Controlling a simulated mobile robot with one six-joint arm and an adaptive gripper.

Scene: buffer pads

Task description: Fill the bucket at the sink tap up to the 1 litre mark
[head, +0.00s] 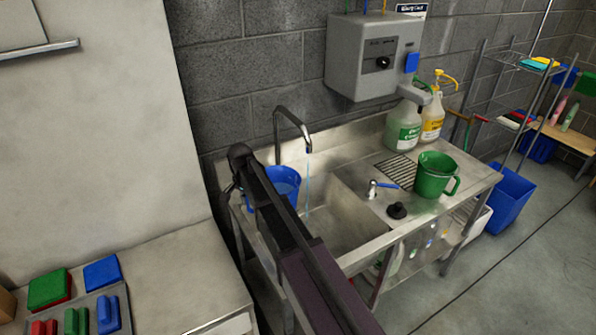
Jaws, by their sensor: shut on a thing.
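The blue bucket (284,181) is at the left end of the steel sink (338,205), partly hidden behind my arm. Its inside looks lighter blue; the litre marks and water level cannot be read. A thin stream of water (308,185) falls from the tap (292,118) and shows just right of the bucket, down into the basin. My gripper (232,188) is at the bucket's left side, mostly hidden by my arm. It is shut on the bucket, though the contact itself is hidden.
A green jug (435,174), a small blue-handled fitting (376,188) and a black plug (397,210) are on the right drainboard. Two pump bottles (404,130) stand behind. A grey dispenser (372,58) hangs above. A counter with coloured pads (102,272) is at left.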

